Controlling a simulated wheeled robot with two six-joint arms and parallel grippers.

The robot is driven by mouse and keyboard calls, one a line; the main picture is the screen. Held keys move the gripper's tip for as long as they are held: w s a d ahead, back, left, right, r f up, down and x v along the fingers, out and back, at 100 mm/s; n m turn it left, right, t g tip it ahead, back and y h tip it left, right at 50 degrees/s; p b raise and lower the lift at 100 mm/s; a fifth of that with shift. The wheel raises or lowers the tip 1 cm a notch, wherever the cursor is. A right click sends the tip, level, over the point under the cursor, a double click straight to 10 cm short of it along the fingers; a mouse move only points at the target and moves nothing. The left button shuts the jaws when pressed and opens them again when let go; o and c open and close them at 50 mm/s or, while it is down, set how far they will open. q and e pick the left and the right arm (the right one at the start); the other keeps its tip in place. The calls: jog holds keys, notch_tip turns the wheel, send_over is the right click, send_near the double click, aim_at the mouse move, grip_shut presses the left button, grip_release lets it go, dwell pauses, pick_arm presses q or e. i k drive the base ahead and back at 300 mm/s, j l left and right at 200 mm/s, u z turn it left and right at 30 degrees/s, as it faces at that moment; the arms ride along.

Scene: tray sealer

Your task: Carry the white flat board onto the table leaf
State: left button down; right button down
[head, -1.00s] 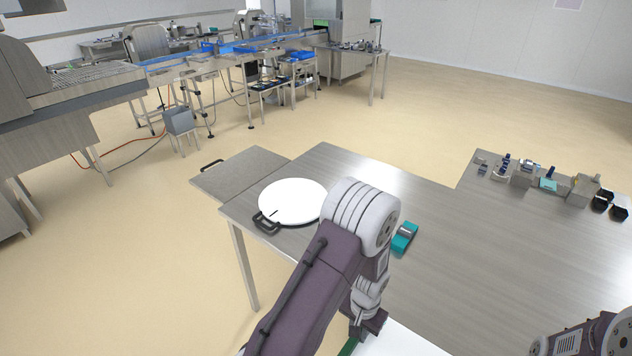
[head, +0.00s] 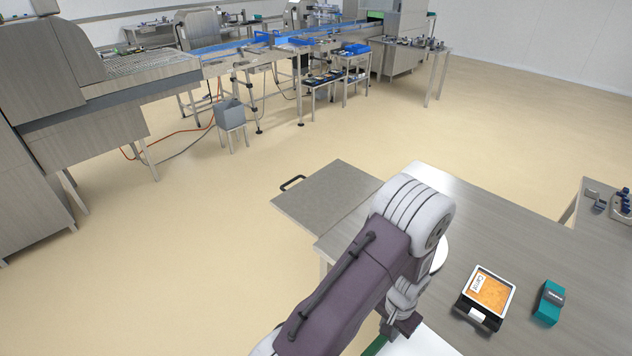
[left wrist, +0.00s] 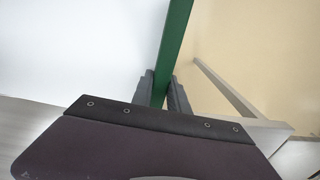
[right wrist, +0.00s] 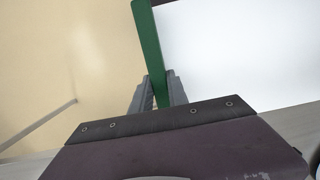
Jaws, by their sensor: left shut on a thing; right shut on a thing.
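The white flat board (head: 421,341) shows at the bottom of the head view, partly hidden by my left arm and cut off by the frame edge. It has green edge strips. My left gripper (left wrist: 163,88) is shut on the green edge (left wrist: 172,50) in the left wrist view, with the white face to its left. My right gripper (right wrist: 159,88) is shut on the green edge (right wrist: 150,45) in the right wrist view, with the white face to its right. The right gripper is outside the head view. The table leaf (head: 325,195), a grey panel with a black handle, extends from the table's far left side and is bare.
A round white disc (head: 440,254) is mostly hidden behind my arm. Open floor surrounds the leaf; the machine line (head: 250,50) stands beyond.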

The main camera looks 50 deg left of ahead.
aim_at(329, 191)
jog(key=j, duration=0.7)
jog(key=k+j+z, duration=0.1)
jog(key=j, duration=1.25)
jog(key=j+z, duration=0.15)
jog(key=j, duration=1.25)
jog(key=i+j+z, duration=0.1)
jog(key=i+j, duration=0.75)
jog(key=i, duration=0.1)
